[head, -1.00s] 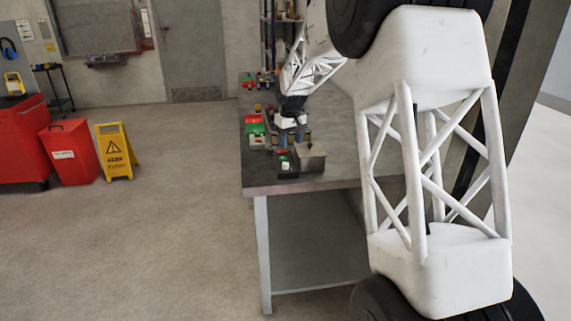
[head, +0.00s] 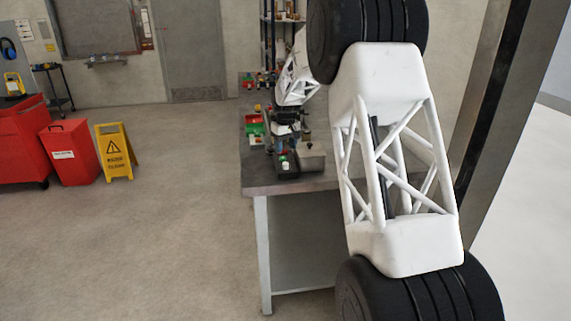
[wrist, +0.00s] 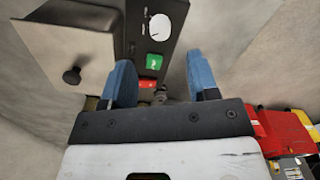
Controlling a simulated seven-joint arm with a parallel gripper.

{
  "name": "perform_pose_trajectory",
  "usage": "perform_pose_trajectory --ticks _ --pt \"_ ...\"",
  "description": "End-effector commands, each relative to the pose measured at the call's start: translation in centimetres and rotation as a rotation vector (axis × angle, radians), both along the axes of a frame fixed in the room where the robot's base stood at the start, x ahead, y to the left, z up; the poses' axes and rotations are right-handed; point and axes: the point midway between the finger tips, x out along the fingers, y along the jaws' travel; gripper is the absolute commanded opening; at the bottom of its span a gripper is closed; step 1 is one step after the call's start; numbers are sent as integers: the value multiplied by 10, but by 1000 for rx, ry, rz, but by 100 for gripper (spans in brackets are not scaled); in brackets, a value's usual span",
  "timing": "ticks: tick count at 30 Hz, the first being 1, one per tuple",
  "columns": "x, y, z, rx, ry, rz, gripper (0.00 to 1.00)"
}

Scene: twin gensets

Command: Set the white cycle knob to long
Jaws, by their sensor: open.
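The white round cycle knob (wrist: 160,22) shows near the top of the wrist view, on a narrow black panel (wrist: 135,22). Fine marks lie beside it, too small to read. A green button (wrist: 154,61) and a red button (wrist: 148,84) sit below it in that view. My gripper (wrist: 159,65) is open, its two blue fingers apart and empty. The fingers are over the button end of the panel, apart from the knob. In the head view the white knob (head: 285,166) is small on the panel's near end, and my gripper (head: 284,142) is just behind it.
A grey metal box with a dark round handle (wrist: 75,50) stands left of the panel in the wrist view. Red and yellow parts (wrist: 285,128) lie at lower right. The bench (head: 300,186) has bare surface at its front edge.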

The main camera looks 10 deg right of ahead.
Motion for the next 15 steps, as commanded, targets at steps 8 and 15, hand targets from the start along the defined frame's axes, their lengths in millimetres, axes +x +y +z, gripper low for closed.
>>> perform_pose_trajectory --ticks 8,15 --pt "0 0 -20 0 2 0 55" --pt "0 0 -48 1 1 0 55"
